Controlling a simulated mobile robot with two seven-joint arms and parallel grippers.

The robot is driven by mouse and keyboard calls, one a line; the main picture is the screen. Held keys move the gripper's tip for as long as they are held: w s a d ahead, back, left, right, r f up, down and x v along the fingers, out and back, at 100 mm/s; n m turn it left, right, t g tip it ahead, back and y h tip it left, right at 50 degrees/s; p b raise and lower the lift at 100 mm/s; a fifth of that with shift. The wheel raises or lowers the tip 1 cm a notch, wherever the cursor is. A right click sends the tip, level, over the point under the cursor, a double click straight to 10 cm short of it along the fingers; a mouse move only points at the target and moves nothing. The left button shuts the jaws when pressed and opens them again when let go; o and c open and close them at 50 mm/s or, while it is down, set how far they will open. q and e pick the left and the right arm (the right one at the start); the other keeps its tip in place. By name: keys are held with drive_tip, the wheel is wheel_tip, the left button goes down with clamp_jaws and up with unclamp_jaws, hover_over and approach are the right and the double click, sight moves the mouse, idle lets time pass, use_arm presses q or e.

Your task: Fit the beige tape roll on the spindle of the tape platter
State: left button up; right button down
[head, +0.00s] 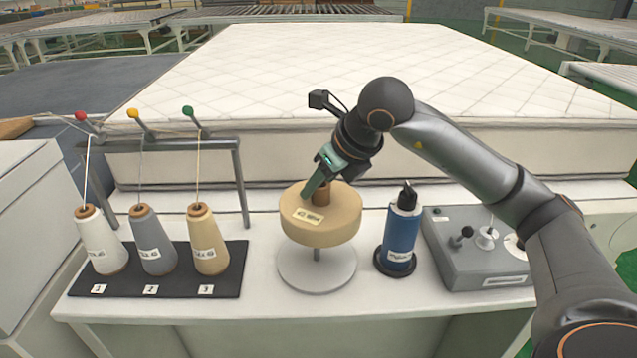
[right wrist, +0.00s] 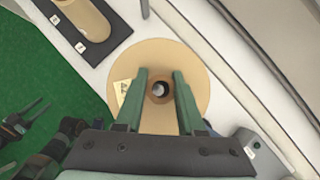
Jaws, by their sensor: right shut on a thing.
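The beige tape roll (head: 320,226) is level above the tape platter (head: 317,276), a pale round disc on the table, with a clear gap between them. The grey spindle (head: 317,254) shows in that gap, under the roll. My right gripper (head: 314,188) reaches down from the upper right and is shut on the roll at its brown core. In the right wrist view, the fingers (right wrist: 160,88) lie on both sides of the core on the roll (right wrist: 195,70). A pale round shape shows inside the hole; how far the spindle is in it cannot be told.
A blue spool (head: 402,236) and a grey control box (head: 478,255) stand right of the platter. Thread cones (head: 155,246) stand on a black mat at left, under a thread stand (head: 240,185). Behind lies a mattress (head: 300,75). Dark finger-like parts show at the right wrist view's lower left.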

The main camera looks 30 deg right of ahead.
idle(0.5)
drive_tip(key=shift+f+b, duration=0.3)
drive_tip(key=shift+b, duration=0.05)
drive_tip(key=shift+r, duration=0.4)
drive_tip(key=shift+w+a, duration=0.1)
drive_tip(key=shift+w, duration=0.05)
idle(0.3)
idle(1.2)
drive_tip(key=shift+f+b, duration=0.4)
drive_tip(key=shift+f, duration=0.15)
drive_tip(key=shift+f, duration=0.25)
